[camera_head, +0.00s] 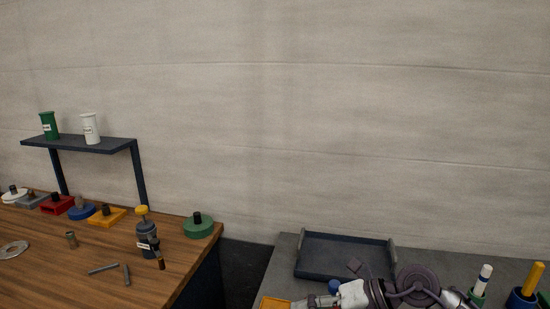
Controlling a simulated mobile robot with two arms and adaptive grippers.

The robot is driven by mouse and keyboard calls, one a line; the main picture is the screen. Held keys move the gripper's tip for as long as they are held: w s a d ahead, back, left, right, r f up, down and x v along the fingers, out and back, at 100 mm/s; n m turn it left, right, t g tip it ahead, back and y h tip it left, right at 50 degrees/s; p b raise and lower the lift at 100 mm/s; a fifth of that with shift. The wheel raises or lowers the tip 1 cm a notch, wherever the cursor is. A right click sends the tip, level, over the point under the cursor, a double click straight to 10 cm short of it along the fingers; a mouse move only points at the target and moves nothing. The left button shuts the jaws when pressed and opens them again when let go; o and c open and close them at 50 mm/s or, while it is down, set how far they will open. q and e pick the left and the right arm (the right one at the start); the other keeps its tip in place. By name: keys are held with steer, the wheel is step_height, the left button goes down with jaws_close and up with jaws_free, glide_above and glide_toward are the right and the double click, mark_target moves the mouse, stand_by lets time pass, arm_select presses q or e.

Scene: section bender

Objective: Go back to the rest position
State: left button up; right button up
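No arm comes in from the left. At the bottom edge, right of centre, a cluster of dark purple-grey round parts (417,284) with a white piece (352,294) beside it is cut off by the frame.
A wooden bench (100,262) at left holds a dark bottle with a yellow top (147,236), a green round block (198,226), several coloured blocks and loose metal pins. A shelf (95,146) carries two cups. A grey table (283,265) at right holds a dark tray (345,247).

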steer(key=a+r+m+t+y, duration=0.4)
steer(key=r+m+t+y, duration=0.35)
steer(key=r+t, duration=0.2)
steer(key=w+d+f+m+t+h, duration=0.2)
steer(key=d+f+m+t+h, duration=0.2)
steer(key=d+m+t+h, duration=0.9)
steer(key=s+d+f+m+g+h, duration=0.2)
steer(key=s+f+m+g, duration=0.2)
steer(key=f+g, duration=0.1)
steer(key=s+d+f+m+g+h, duration=0.2)
steer(key=s+f+m+g+h, duration=0.1)
steer(key=f, duration=0.5)
steer(key=s+d+f+m+g+h, duration=0.2)
steer(key=s+f+m+g, duration=0.4)
steer(key=s+f+g, duration=0.1)
steer(key=shift+h, duration=0.35)
steer(key=s+a+f+g+y, duration=0.1)
steer(key=s+f+g, duration=0.45)
steer(key=s, duration=0.65)
step_height(320, 180, down, 26)
steer(key=s+g, duration=0.1)
steer(key=s+d+f+g, duration=0.1)
steer(key=s+d+f, duration=0.1)
steer(key=s+f, duration=1.3)
steer(key=shift+s+d+f, duration=0.3)
steer(key=shift+s+d, duration=0.1)
steer(key=shift+s, duration=0.5)
